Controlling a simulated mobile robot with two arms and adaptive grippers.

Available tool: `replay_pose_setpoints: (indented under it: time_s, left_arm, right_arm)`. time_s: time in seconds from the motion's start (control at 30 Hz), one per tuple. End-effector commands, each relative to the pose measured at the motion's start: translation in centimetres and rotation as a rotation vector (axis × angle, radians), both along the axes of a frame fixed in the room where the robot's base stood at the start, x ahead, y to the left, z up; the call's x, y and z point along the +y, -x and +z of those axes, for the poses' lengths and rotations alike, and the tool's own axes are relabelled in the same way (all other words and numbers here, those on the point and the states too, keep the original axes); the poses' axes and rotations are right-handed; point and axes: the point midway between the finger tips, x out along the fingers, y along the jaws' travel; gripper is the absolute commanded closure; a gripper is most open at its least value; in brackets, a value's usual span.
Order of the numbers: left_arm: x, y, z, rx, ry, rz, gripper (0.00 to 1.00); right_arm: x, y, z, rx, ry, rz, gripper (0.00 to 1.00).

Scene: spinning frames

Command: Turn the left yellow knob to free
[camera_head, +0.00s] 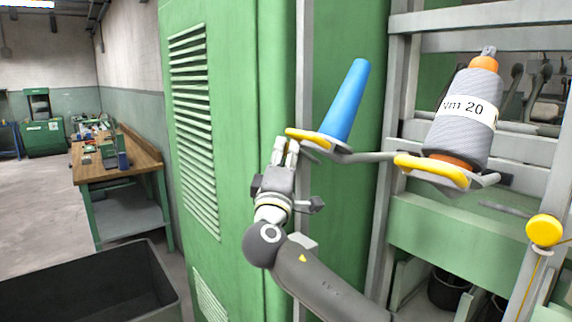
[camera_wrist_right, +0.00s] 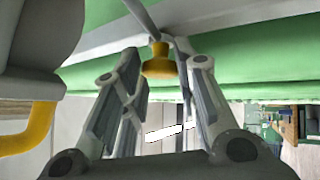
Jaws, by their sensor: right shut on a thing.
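The left yellow knob (camera_head: 310,138) is the yellow end of the holder under a blue cone (camera_head: 346,103). My right gripper (camera_head: 286,150) reaches up to it from below, in front of the green cabinet. In the right wrist view the yellow knob (camera_wrist_right: 158,63) sits between the fingertips of my right gripper (camera_wrist_right: 157,60), which is shut on it. A second yellow holder (camera_head: 432,170) to the right bears a grey yarn bobbin (camera_head: 465,117) labelled "VM 20". My left gripper is not in view.
A green cabinet (camera_head: 235,60) with vents stands behind my right arm. Grey frame posts (camera_head: 395,90) rise beside the holders. A yellow ball (camera_head: 544,230) is at the right. A dark bin (camera_head: 150,262) is at lower left, and a workbench (camera_head: 127,160) stands farther back.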

Motion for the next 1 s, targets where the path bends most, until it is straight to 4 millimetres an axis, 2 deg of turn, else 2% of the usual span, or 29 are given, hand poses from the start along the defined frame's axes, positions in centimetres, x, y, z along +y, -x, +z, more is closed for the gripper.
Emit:
replay_pose_setpoints:
  time_s: [0.03,0.27,0.3,0.47,0.83,1.0]
  left_arm:
    - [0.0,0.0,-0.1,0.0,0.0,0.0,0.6]
    - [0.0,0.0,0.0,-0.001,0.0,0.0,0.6]
    - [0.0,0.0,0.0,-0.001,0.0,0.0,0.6]
    - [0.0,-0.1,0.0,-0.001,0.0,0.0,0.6]
    - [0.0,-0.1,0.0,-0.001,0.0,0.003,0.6]
    - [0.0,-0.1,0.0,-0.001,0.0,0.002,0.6]
  right_arm:
    - [0.2,-0.1,-0.7,0.011,-0.001,0.003,0.96]
    - [0.2,-0.1,-0.7,0.013,-0.001,0.003,0.96]
    - [0.2,-0.1,-0.7,0.013,0.0,0.003,0.68]
    - [0.2,-0.1,-0.6,0.011,0.0,0.002,0.49]
    - [0.1,0.1,-0.4,0.006,-0.001,0.001,0.49]
    - [0.4,1.4,-0.9,0.006,0.0,0.002,0.49]
